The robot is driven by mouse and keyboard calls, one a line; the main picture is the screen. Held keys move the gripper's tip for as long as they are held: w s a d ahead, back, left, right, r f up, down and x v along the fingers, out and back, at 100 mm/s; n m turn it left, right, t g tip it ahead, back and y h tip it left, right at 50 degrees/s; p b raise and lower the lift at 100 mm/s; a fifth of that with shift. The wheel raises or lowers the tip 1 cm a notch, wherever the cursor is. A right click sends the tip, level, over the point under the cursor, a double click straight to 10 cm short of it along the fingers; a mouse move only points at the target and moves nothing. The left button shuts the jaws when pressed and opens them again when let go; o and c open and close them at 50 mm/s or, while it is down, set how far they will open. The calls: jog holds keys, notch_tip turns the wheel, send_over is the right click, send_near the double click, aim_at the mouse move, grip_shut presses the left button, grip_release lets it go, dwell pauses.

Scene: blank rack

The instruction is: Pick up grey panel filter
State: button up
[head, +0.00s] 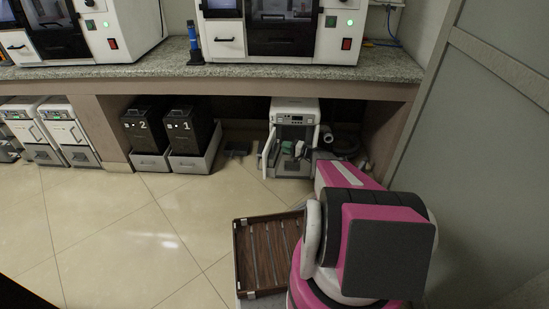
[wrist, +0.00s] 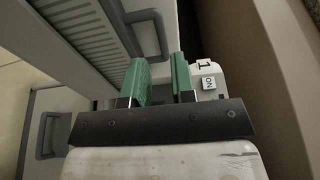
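A grey ribbed panel (wrist: 88,28), which looks like the panel filter, fills the upper left of the wrist view. It sits in the white and grey machine (head: 293,112) under the counter, whose front is open. My gripper (wrist: 160,82) has two green fingers with a gap between them. The fingers are to the right of the ribbed panel, and nothing is clearly held between them. In the head view my gripper (head: 296,148) is small, at the front of the machine, and the filter cannot be made out there.
Two dark numbered bins (head: 188,132) stand in pale trays left of the machine. A coiled hose (head: 345,143) lies to its right. A grey wall panel (head: 480,150) closes off the right side. A brown slatted tray (head: 262,255) is beside my arm. The floor at left is clear.

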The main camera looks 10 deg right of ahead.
aim_at(277, 144)
jog(key=x, duration=0.5)
jog(key=shift+w+r, duration=0.1)
jog(key=shift+w, duration=0.05)
grip_shut()
jog(key=shift+r, duration=0.1)
